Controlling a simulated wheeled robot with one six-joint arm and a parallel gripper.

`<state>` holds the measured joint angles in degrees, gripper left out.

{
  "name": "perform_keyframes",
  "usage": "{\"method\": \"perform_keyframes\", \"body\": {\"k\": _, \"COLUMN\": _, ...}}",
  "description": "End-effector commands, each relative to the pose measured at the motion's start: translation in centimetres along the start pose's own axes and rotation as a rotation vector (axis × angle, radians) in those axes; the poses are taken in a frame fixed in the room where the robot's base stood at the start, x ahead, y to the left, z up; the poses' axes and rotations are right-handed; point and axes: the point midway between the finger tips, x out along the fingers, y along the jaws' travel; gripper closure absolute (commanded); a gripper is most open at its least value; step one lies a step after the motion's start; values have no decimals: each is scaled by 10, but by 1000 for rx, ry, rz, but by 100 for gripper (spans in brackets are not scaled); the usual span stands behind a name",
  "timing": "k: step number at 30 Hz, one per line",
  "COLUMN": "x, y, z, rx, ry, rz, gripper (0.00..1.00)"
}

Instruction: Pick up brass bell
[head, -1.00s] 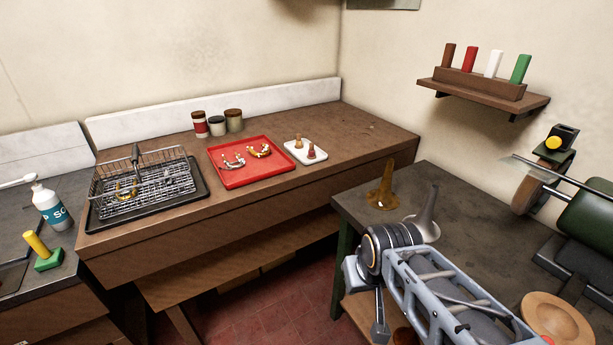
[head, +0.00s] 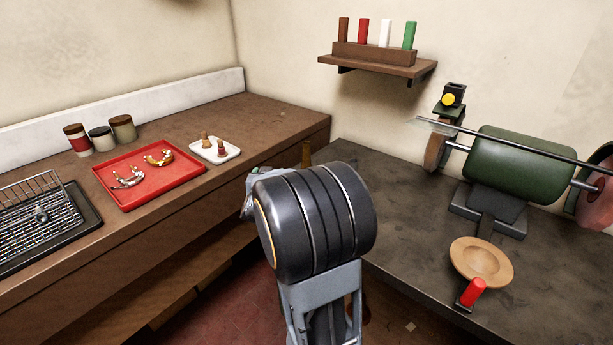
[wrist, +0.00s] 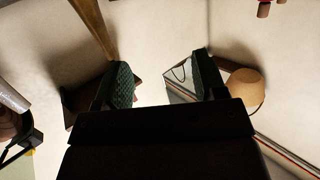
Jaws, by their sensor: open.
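The brass bell (head: 305,152) is almost wholly hidden behind my arm in the head view. Only a narrow brown-gold tip shows above my arm, near the left end of the dark bench (head: 420,270). My gripper (wrist: 158,82) shows in the wrist view with its two dark green padded fingers wide apart. Nothing is between them but pale background. A brown-gold strip runs down from the top left behind the left finger; I cannot tell whether it is the bell. In the head view my fingers are hidden by my wrist.
A green grinding machine (head: 520,170) and a wooden dish (head: 482,262) with a red-handled piece stand on the bench's right. A shelf (head: 378,66) hangs above. A red tray (head: 120,198) and white tray (head: 226,156) lie on the wooden counter. The bench's middle is clear.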

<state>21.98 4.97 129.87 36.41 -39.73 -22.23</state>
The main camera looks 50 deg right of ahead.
Motion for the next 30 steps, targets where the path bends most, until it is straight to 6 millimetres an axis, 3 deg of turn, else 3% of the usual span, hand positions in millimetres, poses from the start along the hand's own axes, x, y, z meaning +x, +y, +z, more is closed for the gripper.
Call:
{"method": "perform_keyframes", "body": {"k": 3, "x": 18, "y": 38, "z": 3, "rx": -7, "ry": 94, "rz": 156, "gripper": 35}}
{"method": "perform_keyframes", "body": {"k": 9, "x": 33, "y": 73, "z": 0, "rx": -23, "ry": 174, "rz": 293, "gripper": 35}}
{"method": "perform_keyframes", "body": {"k": 21, "x": 93, "y": 98, "z": -13, "rx": -25, "ry": 185, "rz": 311, "gripper": 35}}
{"method": "perform_keyframes", "body": {"k": 30, "x": 111, "y": 103, "z": -16, "rx": -25, "ry": 185, "rz": 309, "gripper": 35}}
